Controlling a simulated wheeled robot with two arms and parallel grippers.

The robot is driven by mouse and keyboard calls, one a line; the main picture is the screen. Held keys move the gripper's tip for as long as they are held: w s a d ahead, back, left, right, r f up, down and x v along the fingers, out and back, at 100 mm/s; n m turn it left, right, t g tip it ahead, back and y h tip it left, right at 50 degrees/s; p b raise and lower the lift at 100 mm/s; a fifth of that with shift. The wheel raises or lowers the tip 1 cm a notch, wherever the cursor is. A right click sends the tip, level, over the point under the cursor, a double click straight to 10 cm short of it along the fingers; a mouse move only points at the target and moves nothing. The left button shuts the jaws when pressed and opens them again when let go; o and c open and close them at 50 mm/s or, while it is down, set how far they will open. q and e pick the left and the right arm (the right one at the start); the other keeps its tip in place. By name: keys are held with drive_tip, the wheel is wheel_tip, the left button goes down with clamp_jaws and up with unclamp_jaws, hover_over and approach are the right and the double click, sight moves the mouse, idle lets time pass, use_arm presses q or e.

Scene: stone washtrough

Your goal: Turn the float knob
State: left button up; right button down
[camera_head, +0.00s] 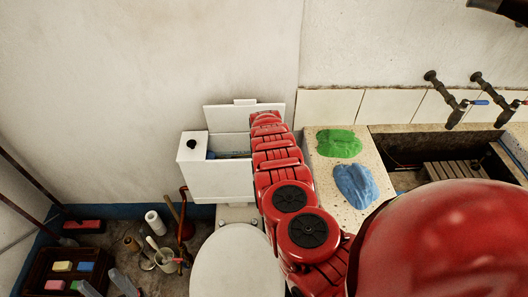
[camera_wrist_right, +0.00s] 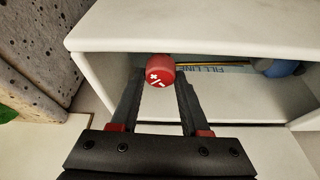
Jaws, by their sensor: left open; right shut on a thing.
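The float knob (camera_wrist_right: 160,71) is a red cap with white plus and minus marks, inside the open white cistern (camera_head: 219,182). My right gripper (camera_wrist_right: 160,88) has its two fingers on either side of the knob and is shut on it. In the head view my red right arm reaches over the cistern and hides that gripper and the knob. A blue float (camera_wrist_right: 283,68) and a yellowish rod show inside the cistern, near a "FILL LINE" label (camera_wrist_right: 207,70).
The cistern lid (camera_head: 231,118) stands behind, near the wall. A green cloth (camera_head: 339,143) and a blue cloth (camera_head: 355,186) lie on the stone trough's ledge. Taps (camera_head: 455,107) stick out at the right. A crate (camera_head: 52,268) and cleaning tools crowd the floor at left.

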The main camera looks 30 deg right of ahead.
drive_tip(key=m+b, duration=0.2)
drive_tip(key=b, duration=0.1)
drive_tip(key=m+h+b, duration=0.1)
drive_tip(key=b, duration=0.1)
drive_tip(key=shift+w+a+f+g, duration=0.1)
drive_tip(key=shift+a+f+g, duration=0.1)
drive_tip(key=shift+a+g, duration=0.1)
drive_tip(key=shift+r+m+b, duration=0.1)
drive_tip(key=shift+m+b, duration=0.4)
drive_tip(key=shift+b, duration=0.25)
drive_tip(key=shift+r, duration=0.15)
drive_tip(key=shift+m, duration=0.3)
drive_tip(key=shift+c, duration=1.9)
unclamp_jaws()
drive_tip(key=shift+w+a, duration=0.1)
